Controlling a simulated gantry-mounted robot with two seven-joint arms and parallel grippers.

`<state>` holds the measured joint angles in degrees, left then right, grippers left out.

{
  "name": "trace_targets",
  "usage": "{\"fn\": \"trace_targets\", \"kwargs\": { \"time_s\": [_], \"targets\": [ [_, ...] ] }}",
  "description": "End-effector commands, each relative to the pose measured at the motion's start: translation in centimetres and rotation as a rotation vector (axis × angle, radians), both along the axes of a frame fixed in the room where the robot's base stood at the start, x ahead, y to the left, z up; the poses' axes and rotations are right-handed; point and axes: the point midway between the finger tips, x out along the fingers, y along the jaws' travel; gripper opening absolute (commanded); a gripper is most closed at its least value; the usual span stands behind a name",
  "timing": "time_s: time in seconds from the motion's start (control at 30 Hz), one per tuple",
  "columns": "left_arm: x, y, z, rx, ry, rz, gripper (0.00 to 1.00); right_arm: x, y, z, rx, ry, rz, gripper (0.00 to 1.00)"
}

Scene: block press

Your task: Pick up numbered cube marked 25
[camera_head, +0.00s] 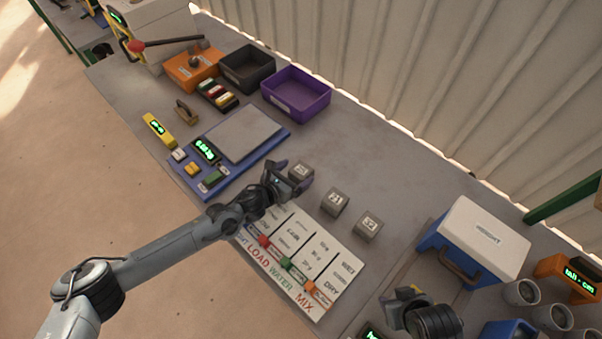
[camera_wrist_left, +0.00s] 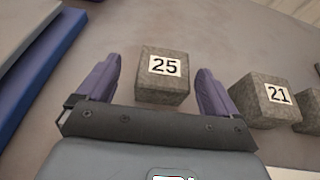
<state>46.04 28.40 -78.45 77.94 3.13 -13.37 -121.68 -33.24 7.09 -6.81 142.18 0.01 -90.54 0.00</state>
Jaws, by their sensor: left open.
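The grey cube marked 25 (camera_wrist_left: 163,74) sits on the table in the left wrist view, between the two purple fingertips of my open left gripper (camera_wrist_left: 160,85), with a gap on each side. In the head view the same cube (camera_head: 301,171) is partly behind my left gripper (camera_head: 290,177). The cube marked 21 (camera_wrist_left: 266,99) stands to its right, just outside the right finger; it also shows in the head view (camera_head: 335,201). A third grey cube (camera_head: 368,225) stands further right. My right gripper (camera_head: 408,294) shows at the bottom right; its jaws are unclear.
A blue scale (camera_head: 276,141) with a grey plate lies left of the cubes. A white card board with sliders (camera_head: 315,255) lies in front. A purple bin (camera_head: 297,93) and a black bin (camera_head: 247,68) stand behind. A blue-and-white box (camera_head: 480,238) stands right. The table behind the cubes is clear.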

Motion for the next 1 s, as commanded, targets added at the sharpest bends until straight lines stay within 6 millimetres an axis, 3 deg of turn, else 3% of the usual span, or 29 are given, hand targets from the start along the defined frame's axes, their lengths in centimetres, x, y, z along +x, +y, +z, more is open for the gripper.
{"fn": "trace_targets", "kwargs": {
  "time_s": [0.4, 0.77, 1.0],
  "targets": [
    [2.9, -2.9, -1.8, -0.002, 0.000, -0.001, 0.94, 0.0, 0.2, -0.6, 0.009, 0.001, -0.005, 0.43],
    [3.3, -3.1, -2.0, -0.001, 0.001, 0.000, 0.94, 0.0, 0.2, -0.7, 0.007, 0.002, -0.003, 0.43],
    [3.2, -3.1, -2.0, -0.001, 0.001, 0.000, 0.57, 0.0, 0.0, -0.7, -0.001, 0.002, 0.002, 0.43]
  ]
}}
